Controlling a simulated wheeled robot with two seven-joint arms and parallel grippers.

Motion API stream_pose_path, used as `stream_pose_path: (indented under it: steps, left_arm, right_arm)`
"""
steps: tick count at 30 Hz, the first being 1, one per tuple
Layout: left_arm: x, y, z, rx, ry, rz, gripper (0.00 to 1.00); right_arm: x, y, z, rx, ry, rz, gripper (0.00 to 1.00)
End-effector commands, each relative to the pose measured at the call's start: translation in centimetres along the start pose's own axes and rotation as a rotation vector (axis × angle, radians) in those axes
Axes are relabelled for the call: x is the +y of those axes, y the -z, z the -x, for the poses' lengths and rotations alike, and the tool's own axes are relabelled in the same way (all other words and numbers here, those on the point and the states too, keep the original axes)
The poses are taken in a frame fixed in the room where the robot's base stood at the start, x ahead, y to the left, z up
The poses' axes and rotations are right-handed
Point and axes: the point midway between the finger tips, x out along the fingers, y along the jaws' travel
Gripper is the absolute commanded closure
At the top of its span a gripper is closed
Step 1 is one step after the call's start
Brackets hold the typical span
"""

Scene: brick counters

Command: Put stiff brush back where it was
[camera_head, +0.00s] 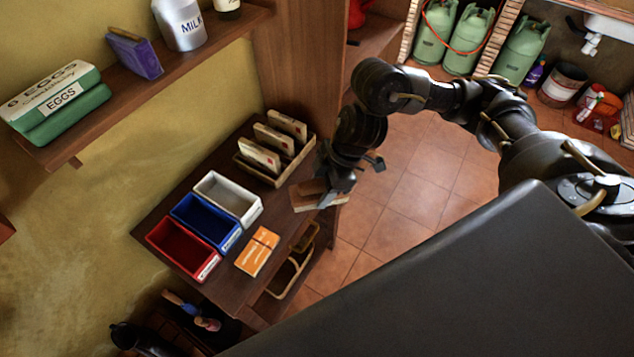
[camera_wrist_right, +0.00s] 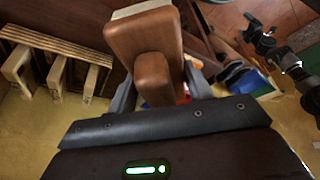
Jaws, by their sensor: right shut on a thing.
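The stiff brush (camera_head: 313,194) has a brown wooden body and a pale edge that looks like bristles. My right gripper (camera_head: 337,183) is shut on it over the right edge of the wooden counter (camera_head: 222,277). I cannot tell whether the brush touches the counter. In the right wrist view the brush's wooden block (camera_wrist_right: 146,38) and rounded grip fill the space between the fingers, with the pale side facing away. My left gripper is not in view.
White (camera_head: 232,196), blue (camera_head: 205,222) and red (camera_head: 180,250) bins stand in a row on the counter. An orange pack (camera_head: 257,251) lies beside them. A wooden rack (camera_head: 262,172) with upright packets is behind. A shelf above holds an egg carton (camera_head: 55,103).

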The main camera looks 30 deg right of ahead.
Motion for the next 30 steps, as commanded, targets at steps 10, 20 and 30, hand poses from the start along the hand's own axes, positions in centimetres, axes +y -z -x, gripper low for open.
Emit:
stream_pose_path:
  steps: [10, 20, 30]
  left_arm:
    - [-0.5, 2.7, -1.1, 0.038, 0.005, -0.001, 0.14]
    - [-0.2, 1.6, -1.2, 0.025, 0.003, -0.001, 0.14]
    - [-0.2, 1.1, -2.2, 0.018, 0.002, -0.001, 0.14]
  right_arm:
    - [1.7, -0.6, -0.7, -0.005, 0.004, -0.011, 0.71]
    - [9.5, -3.3, -3.5, -0.004, 0.006, -0.011, 0.71]
    - [13.3, -5.8, -7.7, -0.003, 0.004, -0.005, 0.71]
